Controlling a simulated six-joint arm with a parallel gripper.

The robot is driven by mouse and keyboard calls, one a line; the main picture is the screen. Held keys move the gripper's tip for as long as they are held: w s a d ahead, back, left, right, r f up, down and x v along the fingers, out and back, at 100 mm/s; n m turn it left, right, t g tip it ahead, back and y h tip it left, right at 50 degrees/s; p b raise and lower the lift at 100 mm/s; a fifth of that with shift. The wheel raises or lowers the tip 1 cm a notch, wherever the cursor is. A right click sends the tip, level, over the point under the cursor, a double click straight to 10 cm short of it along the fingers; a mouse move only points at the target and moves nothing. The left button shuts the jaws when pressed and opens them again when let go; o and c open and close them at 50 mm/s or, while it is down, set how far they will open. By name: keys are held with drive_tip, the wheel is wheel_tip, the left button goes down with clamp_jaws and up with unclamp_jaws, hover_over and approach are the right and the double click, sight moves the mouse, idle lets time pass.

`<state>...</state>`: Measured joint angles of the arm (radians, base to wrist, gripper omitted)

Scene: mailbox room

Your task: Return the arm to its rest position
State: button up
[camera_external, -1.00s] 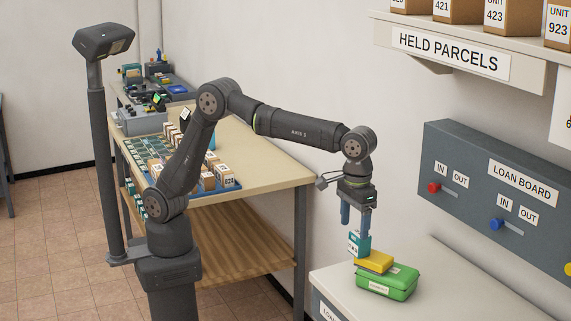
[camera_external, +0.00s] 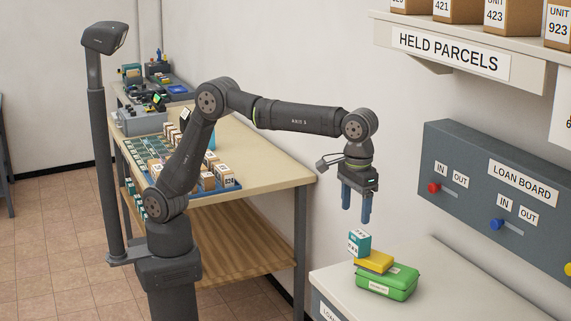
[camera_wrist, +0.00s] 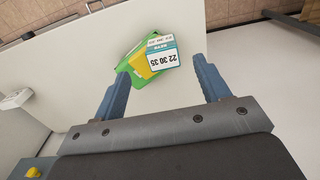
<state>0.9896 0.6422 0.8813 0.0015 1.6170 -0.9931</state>
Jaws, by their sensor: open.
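My gripper (camera_external: 356,214) is open and empty, pointing down above a stack on the white counter. A teal and white block (camera_external: 359,242) tops the stack, resting on a yellow block (camera_external: 374,261), which lies on a green case (camera_external: 387,284). The gripper's blue fingers are apart from the teal block, with a gap between them. In the wrist view my gripper (camera_wrist: 164,85) has its fingers spread wide, and the teal and white block (camera_wrist: 162,54) shows beyond them, over the yellow and green pieces.
The white counter (camera_external: 440,274) is otherwise mostly clear. The loan board (camera_external: 500,190) and the held parcels shelf (camera_external: 470,60) are on the wall at right. A wooden bench (camera_external: 262,170) with a blue tray of small boxes stands at left. A grey post (camera_external: 102,160) stands beside my base.

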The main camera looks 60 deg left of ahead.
sight(354, 235)
wheel_tip(354, 235, down, 10)
drive_tip(key=shift+f, duration=0.1)
drive_tip(key=shift+r, duration=1.55)
